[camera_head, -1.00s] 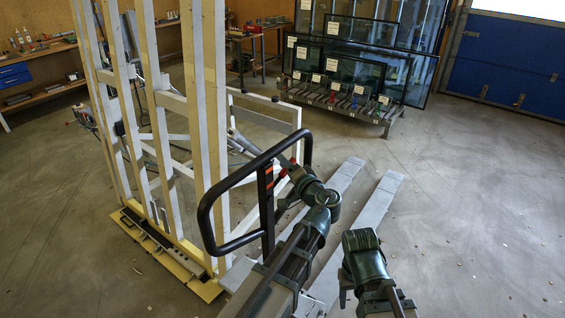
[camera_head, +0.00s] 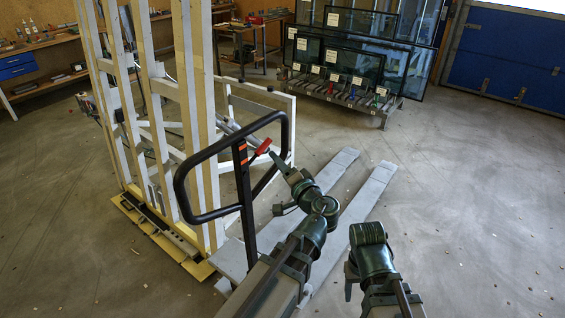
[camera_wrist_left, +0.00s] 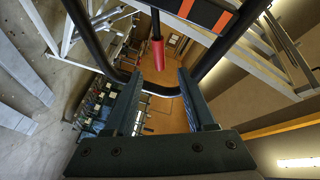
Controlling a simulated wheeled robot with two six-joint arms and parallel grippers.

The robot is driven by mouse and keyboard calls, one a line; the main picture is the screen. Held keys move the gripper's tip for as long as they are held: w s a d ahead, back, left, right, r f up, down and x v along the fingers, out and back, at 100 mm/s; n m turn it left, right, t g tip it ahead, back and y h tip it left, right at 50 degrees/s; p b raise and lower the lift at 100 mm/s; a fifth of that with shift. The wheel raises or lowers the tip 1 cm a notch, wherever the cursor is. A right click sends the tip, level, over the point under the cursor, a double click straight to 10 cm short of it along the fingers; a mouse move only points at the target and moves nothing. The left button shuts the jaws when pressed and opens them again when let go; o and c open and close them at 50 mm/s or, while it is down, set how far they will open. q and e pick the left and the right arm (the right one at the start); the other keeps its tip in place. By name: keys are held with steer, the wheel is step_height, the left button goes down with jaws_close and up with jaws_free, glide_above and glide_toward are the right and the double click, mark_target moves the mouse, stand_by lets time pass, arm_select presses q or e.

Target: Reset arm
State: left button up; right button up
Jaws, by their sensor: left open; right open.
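My left gripper (camera_head: 276,157) is open beside the right part of a black looped handle (camera_head: 184,204) of a pallet truck. Whether the gripper touches the handle cannot be told. My right arm is at lower right, bent, over bare floor. Its gripper (camera_head: 350,282) is mostly hidden behind the arm, looks empty and is clear of the truck.
The truck's two grey forks (camera_head: 360,205) lie on the floor behind my arms. A tall wooden-slatted frame (camera_head: 205,130) on a yellow base stands left. A rack of glass panes (camera_head: 345,95) stands at the back. The floor on the right (camera_head: 470,200) is free.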

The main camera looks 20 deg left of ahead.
arm_select(q)
steer(key=shift+f, duration=0.1)
steer(key=s+d+f+n+g+h, duration=0.1)
steer(key=s+d+f+g+h, duration=0.1)
steer(key=s+f+g, duration=0.35)
steer(key=s+d+f+n+g+h, duration=0.1)
steer(key=s+d+f+g+h, duration=0.15)
steer(key=f, duration=0.65)
steer(key=s+d+f+m+g+h, duration=0.1)
steer(key=s+d+f+g+h, duration=0.3)
steer(key=s+d, duration=0.7)
step_height(320, 180, down, 2)
steer(key=h, duration=0.2)
steer(key=shift+s+f+m+g+h, duration=0.15)
steer(key=shift+s+m+g+h, duration=0.15)
steer(key=shift+s+m+h, duration=0.1)
